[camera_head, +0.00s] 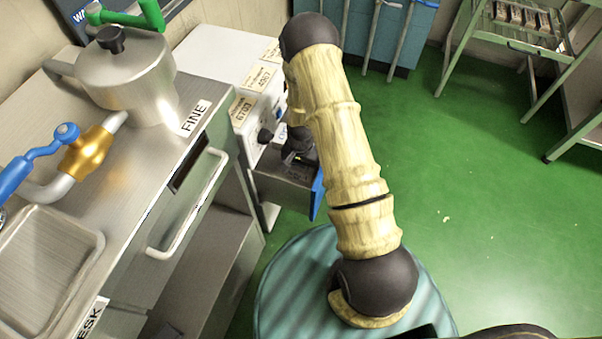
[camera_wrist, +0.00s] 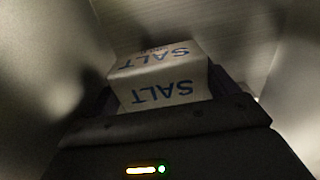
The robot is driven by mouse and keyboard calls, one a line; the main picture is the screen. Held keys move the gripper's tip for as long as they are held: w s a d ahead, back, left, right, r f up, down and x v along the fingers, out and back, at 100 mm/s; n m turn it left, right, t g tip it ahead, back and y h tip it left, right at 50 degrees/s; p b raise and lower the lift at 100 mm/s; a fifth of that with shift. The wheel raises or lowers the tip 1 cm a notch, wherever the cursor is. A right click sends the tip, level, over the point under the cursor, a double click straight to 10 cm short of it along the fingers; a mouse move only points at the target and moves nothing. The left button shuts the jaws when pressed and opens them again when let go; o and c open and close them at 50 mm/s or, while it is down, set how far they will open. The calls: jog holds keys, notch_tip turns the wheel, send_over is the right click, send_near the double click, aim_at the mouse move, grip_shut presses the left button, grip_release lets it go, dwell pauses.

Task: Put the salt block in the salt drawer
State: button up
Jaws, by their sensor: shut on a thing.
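The salt block (camera_wrist: 162,76), pale with blue "SALT" lettering upside down in the wrist view, sits between the dark jaws of my gripper (camera_wrist: 166,96). The jaws are shut on it. Grey metal surfaces surround it closely in that view. In the head view my gripper (camera_head: 298,150) is partly hidden behind my arm, over an open metal drawer (camera_head: 283,192) with a blue front.
A white cabinet (camera_head: 215,50) with labelled fronts stands behind the drawer. A steel counter (camera_head: 130,180) with a pot (camera_head: 125,75), a valve (camera_head: 85,152) and a long handle (camera_head: 190,215) is at left. The green floor (camera_head: 480,200) at right is clear; a stepladder (camera_head: 520,45) stands beyond.

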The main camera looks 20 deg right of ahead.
aim_at(301, 173)
jog(key=shift+f+b, duration=0.6)
jog(key=shift+f, duration=1.35)
jog(key=shift+f, duration=0.1)
jog(key=o, duration=1.2)
notch_tip(301, 173, up, 12)
jog(key=p, duration=0.4)
jog(key=shift+p, duration=0.35)
